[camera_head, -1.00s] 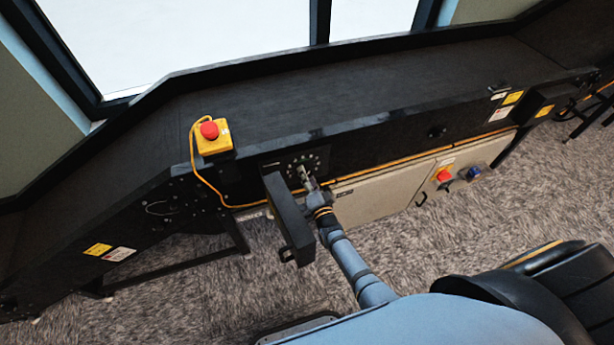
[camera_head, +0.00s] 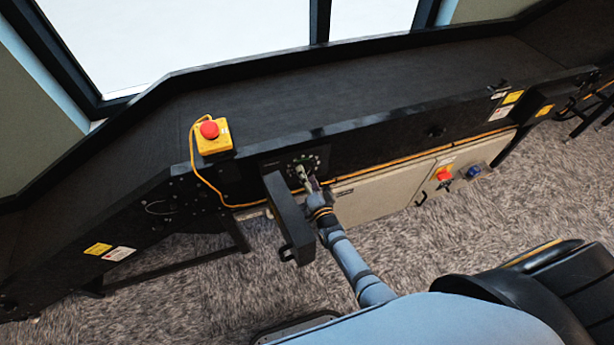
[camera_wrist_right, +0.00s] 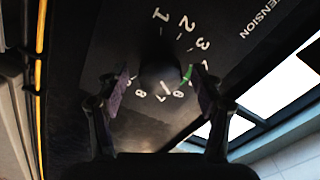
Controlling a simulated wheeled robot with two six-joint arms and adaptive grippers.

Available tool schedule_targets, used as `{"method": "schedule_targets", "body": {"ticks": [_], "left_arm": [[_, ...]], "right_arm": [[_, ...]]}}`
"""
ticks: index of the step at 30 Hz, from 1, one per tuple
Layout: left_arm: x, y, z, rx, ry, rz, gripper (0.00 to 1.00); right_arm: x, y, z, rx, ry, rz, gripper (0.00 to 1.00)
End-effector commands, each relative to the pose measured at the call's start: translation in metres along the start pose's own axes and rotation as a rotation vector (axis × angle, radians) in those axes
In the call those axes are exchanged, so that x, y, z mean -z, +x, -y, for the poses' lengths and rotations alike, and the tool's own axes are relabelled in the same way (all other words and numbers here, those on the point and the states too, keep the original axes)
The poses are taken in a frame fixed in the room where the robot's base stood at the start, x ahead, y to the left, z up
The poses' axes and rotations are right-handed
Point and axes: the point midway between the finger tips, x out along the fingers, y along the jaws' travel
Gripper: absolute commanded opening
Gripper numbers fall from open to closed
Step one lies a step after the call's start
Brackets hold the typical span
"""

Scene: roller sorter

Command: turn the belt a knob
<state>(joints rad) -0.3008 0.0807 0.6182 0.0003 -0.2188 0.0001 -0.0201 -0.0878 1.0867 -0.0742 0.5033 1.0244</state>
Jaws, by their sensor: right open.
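The knob is a dark round knob (camera_wrist_right: 160,76) on a black panel, inside a dial of white numbers. The word "TENSION" is printed beside the dial, and a green mark (camera_wrist_right: 187,76) lies near the knob's right side. In the head view the dial (camera_head: 303,164) is on the conveyor's front side, partly hidden by my gripper. My right gripper (camera_head: 308,179) is at the dial. In the right wrist view its open fingers (camera_wrist_right: 160,83) stand on either side of the knob; I cannot tell whether they touch it. My left gripper is out of view.
A yellow box with a red button (camera_head: 213,136) sits on the conveyor edge, its yellow cable running below the dial. A black bar-shaped part (camera_head: 288,218) is just left of my right gripper. A pale cabinet (camera_head: 385,195) carries red and blue switches to the right.

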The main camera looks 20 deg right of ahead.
Motion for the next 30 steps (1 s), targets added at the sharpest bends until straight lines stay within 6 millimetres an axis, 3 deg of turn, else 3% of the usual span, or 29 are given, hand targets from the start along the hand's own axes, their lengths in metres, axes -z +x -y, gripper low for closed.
{"method": "schedule_targets", "body": {"ticks": [6,12,30], "left_arm": [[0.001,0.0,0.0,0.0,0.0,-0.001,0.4],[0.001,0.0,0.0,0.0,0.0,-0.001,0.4],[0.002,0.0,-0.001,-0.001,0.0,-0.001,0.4]], "right_arm": [[-0.001,-0.041,-0.002,-0.004,0.001,0.002,0.67],[-0.001,-0.068,-0.001,-0.002,0.0,0.001,0.67],[0.0,-0.072,-0.001,-0.005,-0.003,0.002,0.67]]}}
